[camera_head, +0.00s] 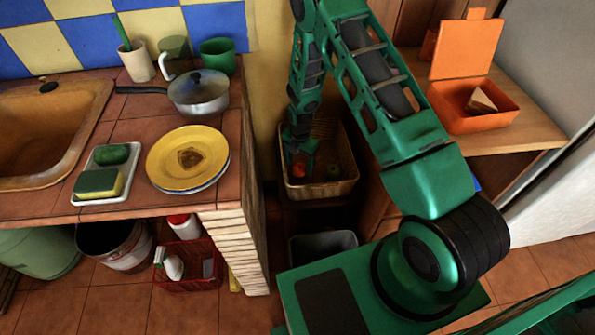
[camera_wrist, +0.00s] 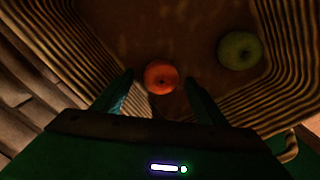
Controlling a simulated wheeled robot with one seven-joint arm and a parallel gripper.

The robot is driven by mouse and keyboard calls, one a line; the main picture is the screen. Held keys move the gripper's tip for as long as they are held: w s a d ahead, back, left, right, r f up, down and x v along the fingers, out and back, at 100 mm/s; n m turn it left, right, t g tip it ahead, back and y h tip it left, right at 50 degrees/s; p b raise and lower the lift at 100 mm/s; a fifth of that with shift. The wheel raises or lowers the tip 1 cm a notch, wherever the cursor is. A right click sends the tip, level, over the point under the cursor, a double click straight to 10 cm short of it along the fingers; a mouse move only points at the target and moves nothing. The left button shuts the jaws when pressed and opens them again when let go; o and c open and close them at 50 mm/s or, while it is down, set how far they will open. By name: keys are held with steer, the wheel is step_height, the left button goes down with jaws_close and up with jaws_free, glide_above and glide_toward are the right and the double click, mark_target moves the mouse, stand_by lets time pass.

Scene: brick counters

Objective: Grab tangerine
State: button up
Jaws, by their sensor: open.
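The tangerine (camera_wrist: 161,77) is a small round orange fruit in the wicker basket (camera_head: 322,190). In the head view the orange fruit (camera_head: 298,169) shows just below my gripper (camera_head: 300,155), partly covered by it. In the wrist view my gripper (camera_wrist: 158,92) is open, with one finger on each side of the tangerine's near edge. The fruit lies between and slightly beyond the fingertips. I cannot tell whether either finger touches it. A blue and white striped thing (camera_wrist: 137,100) shows beside the left finger.
A green round fruit (camera_wrist: 238,50) lies in the basket to the right of the tangerine. The basket's ribbed walls (camera_wrist: 62,40) rise closely around my gripper. The brick counter (camera_head: 232,130) stands left of the basket, and a wooden shelf with an orange box (camera_head: 470,122) stands right.

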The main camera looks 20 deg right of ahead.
steer(key=shift+f, duration=0.75)
steer(key=shift+c, duration=0.6)
steer(key=c, duration=1)
steer(key=shift+c, duration=0.2)
